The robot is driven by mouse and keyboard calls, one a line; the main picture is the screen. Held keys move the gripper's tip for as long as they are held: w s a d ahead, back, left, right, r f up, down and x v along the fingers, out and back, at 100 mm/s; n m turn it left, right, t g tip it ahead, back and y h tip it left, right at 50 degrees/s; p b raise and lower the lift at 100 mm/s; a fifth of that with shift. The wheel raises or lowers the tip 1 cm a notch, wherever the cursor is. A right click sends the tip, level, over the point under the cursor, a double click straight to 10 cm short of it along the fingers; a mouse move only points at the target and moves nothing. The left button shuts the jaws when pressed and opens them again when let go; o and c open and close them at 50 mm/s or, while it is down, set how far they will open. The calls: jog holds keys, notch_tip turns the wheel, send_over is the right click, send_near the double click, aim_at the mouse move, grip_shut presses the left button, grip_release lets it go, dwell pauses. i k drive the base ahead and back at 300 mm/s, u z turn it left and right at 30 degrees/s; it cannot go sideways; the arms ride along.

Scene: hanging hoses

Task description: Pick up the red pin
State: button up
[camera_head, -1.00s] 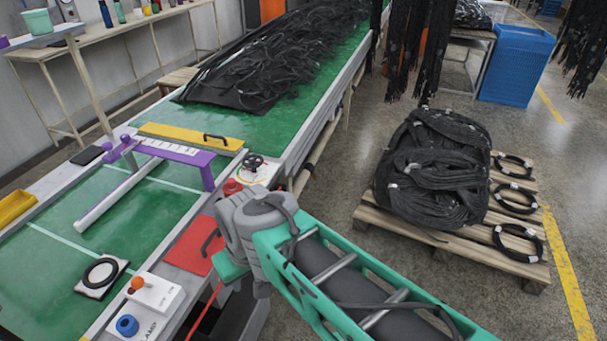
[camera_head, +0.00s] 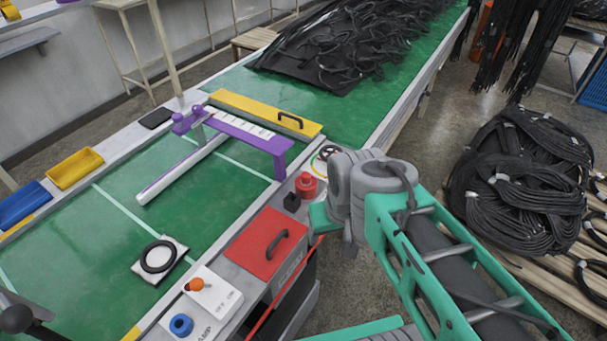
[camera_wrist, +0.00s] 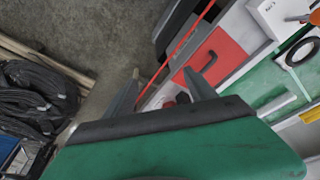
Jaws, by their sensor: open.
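A short red cylinder with a round top, seemingly the red pin (camera_head: 306,186), stands on the grey edge of the bench, right of the purple frame. It also shows in the wrist view as a small red shape (camera_wrist: 183,98), close beside one finger and partly hidden. My gripper (camera_wrist: 162,73) is open, with two grey fingers spread apart and nothing seen between their tips. In the head view, my teal hand is just right of and below the red cylinder, apart from it in the picture; its fingertips are not clear there.
A small black block (camera_head: 291,202) sits beside the red cylinder. A red box with a black handle (camera_head: 262,246) and a white button panel (camera_head: 203,304) are nearer. The purple frame (camera_head: 245,134) stands on the green bench. Coiled hoses (camera_head: 520,180) lie on a pallet right.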

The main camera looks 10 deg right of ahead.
aim_at(305, 176)
jog(key=k, duration=0.5)
jog(key=u, duration=4.05)
jog(key=k, duration=2.3)
jog(key=z, duration=0.45)
jog(key=i, duration=0.5)
